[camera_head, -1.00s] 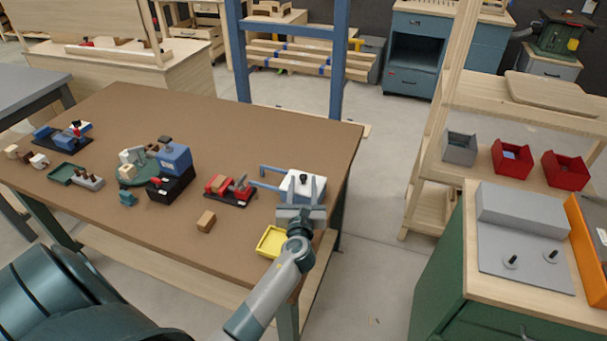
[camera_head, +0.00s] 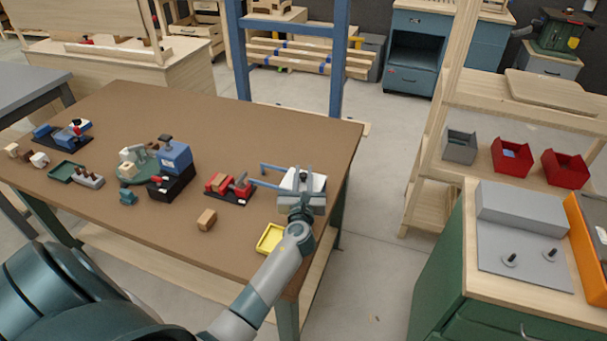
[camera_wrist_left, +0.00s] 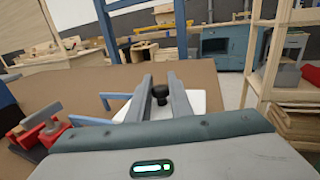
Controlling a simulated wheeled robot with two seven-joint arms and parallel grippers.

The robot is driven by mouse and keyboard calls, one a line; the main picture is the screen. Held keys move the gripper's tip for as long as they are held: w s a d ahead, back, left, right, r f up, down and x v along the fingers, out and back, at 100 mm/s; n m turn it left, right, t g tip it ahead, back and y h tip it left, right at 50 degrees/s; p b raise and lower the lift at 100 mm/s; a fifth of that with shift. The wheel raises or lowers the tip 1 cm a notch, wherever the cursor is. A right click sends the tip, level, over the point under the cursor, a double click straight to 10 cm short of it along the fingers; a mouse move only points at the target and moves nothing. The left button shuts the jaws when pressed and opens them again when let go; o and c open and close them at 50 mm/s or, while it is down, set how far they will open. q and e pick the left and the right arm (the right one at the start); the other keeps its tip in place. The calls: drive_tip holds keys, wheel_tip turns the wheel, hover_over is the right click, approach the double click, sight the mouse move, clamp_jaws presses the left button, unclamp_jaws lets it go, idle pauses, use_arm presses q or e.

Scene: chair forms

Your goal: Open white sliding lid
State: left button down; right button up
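The white lid (camera_head: 319,184) tops a box near the right edge of the brown table (camera_head: 130,105), with blue bars beside it on the left. It also shows in the left wrist view (camera_wrist_left: 197,101), with a dark knob (camera_wrist_left: 160,93) standing up from it. My left gripper (camera_head: 304,178) is over the lid with its fingers pointing away from me. In the left wrist view my left gripper (camera_wrist_left: 160,86) is open, a finger on each side of the knob. I cannot tell whether either finger touches it. My right gripper is not in view.
A yellow tray (camera_head: 270,238) and a brown block (camera_head: 207,219) lie near the table's front edge. A red vise-like tool (camera_head: 230,187) stands left of the box. A blue and black block (camera_head: 174,165) is farther left.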

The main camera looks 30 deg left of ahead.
use_arm(q)
drive_tip(key=a, duration=0.3)
drive_tip(key=s+a+p, duration=0.1)
drive_tip(key=a, duration=0.2)
drive_tip(key=s+a, duration=0.1)
drive_tip(key=a, duration=0.3)
drive_tip(key=shift+s, duration=0.2)
drive_tip(key=c, duration=1.6)
unclamp_jaws()
drive_tip(key=shift+s, duration=0.1)
drive_tip(key=b+v, duration=0.2)
drive_tip(key=v, duration=1.5)
drive_tip(key=shift+d, duration=0.2)
drive_tip(key=shift+s+f, duration=0.1)
drive_tip(key=shift+f, duration=0.05)
